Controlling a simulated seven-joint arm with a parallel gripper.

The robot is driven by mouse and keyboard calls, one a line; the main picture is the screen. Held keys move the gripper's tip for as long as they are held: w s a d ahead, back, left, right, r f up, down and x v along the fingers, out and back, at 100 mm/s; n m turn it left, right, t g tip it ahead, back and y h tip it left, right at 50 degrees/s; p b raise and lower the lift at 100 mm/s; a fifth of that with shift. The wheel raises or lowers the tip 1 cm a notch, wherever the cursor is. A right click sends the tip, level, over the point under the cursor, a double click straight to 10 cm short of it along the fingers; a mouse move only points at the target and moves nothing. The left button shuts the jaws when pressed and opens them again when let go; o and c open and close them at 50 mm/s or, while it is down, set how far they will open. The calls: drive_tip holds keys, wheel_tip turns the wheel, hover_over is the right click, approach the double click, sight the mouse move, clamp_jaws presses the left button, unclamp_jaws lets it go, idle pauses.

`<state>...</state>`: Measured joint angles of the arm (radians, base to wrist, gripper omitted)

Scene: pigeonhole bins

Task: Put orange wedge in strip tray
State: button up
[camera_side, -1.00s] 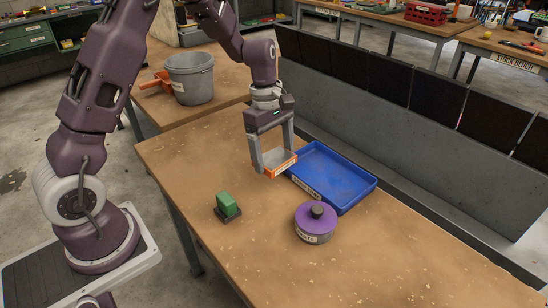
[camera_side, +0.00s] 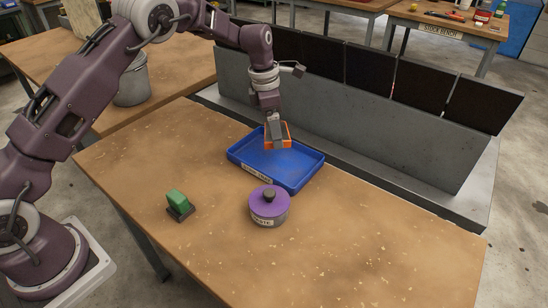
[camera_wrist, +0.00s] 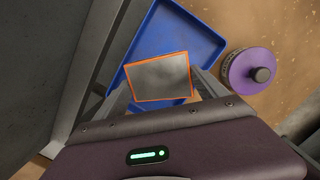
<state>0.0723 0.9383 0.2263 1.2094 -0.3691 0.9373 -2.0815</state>
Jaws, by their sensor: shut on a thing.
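The orange wedge (camera_side: 287,132) has orange edges and a grey face. It is held in my gripper (camera_side: 277,143), above the far part of the blue tray (camera_side: 309,177). The tray has a white label on its near side, too small to read surely. In the wrist view the wedge (camera_wrist: 158,78) lies between the two fingers of my gripper (camera_wrist: 160,88), with the blue tray (camera_wrist: 205,40) below and around it. A gap between wedge and tray floor is hard to judge.
A round grey tin with a purple lid (camera_side: 268,203) stands close to the tray's near side. A green block on a dark base (camera_side: 179,205) stands to the left. A grey wall with dark panels (camera_side: 350,115) runs behind the tray. The front of the bench is clear.

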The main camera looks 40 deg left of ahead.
sight(276, 161)
wheel_tip(276, 161, down, 8)
drive_tip(key=shift+f, duration=0.1)
drive_tip(key=shift+f, duration=0.1)
drive_tip(key=o, duration=2)
